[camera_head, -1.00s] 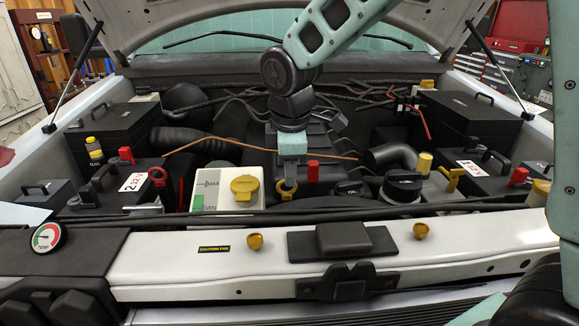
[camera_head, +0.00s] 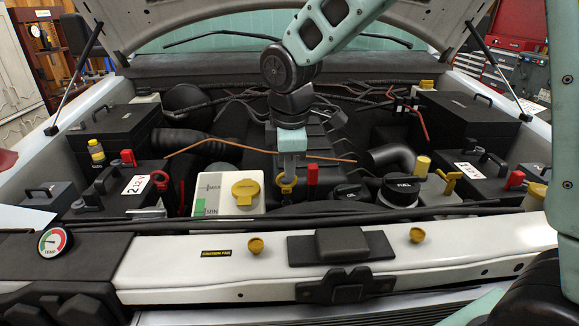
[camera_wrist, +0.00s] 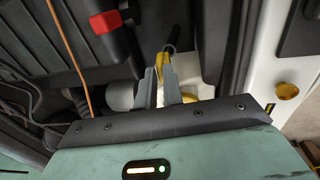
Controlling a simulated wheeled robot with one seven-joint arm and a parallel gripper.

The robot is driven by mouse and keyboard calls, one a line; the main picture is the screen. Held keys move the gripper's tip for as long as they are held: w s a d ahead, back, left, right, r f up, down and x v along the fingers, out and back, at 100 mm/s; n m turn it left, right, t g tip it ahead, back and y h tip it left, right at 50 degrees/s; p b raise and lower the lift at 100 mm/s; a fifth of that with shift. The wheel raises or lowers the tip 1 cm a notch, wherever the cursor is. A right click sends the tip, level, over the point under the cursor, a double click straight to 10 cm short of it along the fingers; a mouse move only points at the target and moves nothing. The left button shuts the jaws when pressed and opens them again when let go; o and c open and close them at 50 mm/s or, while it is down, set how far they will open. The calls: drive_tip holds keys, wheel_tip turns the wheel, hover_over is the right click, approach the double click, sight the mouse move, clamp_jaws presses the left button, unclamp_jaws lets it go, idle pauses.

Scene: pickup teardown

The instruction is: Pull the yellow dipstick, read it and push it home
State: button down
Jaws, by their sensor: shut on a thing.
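My gripper (camera_head: 289,176) is shut on the yellow dipstick handle (camera_head: 287,186), a small ring just below the fingertips. It hangs beside the white reservoir (camera_head: 215,198) with its yellow cap (camera_head: 245,189). In the wrist view my gripper (camera_wrist: 160,78) has its two grey fingers close around the yellow handle (camera_wrist: 161,60), partly hidden by them. A dark shaft shows beyond the handle there. I cannot tell how far the dipstick is out of its tube, and no reading can be seen.
A red upright part (camera_head: 312,173) stands close right of my gripper. A thin copper-coloured rod (camera_head: 207,143) crosses close by. The black FUEL cap (camera_head: 401,189) is further right.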

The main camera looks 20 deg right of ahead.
wheel_tip(320, 180, up, 14)
drive_tip(key=p, duration=0.8)
drive_tip(key=shift+f, duration=0.15)
drive_tip(key=c, duration=1.5)
unclamp_jaws()
wheel_tip(320, 180, up, 17)
drive_tip(key=b, duration=0.5)
hover_over(289, 188)
drive_tip(key=s+a, duration=0.1)
drive_tip(key=s, duration=0.2)
drive_tip(key=shift+s, duration=0.15)
